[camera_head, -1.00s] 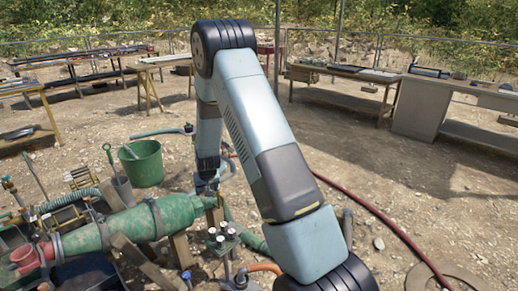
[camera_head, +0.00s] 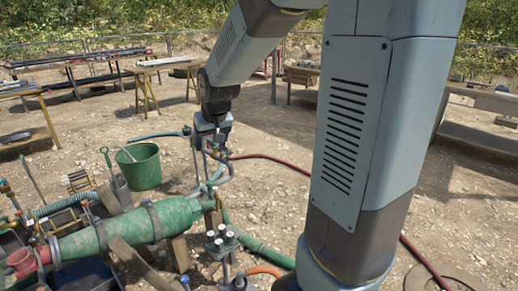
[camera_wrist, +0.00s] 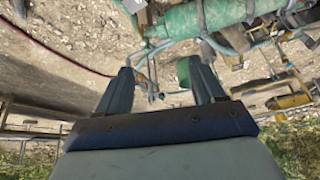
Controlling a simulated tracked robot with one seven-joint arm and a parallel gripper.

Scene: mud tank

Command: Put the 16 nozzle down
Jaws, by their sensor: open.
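My gripper (camera_head: 213,147) is open in the head view, above and behind the green pipe body. In the wrist view the two fingers of my gripper (camera_wrist: 162,76) stand wide apart, with nothing held between them. Several small white-topped pieces (camera_head: 222,238) stand on a small green holder beside the green pipe body (camera_head: 130,228), below and in front of my gripper. They may be nozzles, but I cannot read any number, so I cannot tell which is the 16 nozzle.
A green bucket (camera_head: 141,166) stands left of my gripper. A dark red hose (camera_head: 268,158) runs along the ground behind my arm. Hoses and pipework crowd the lower left. Work tables (camera_head: 180,66) stand at the back, with open ground between.

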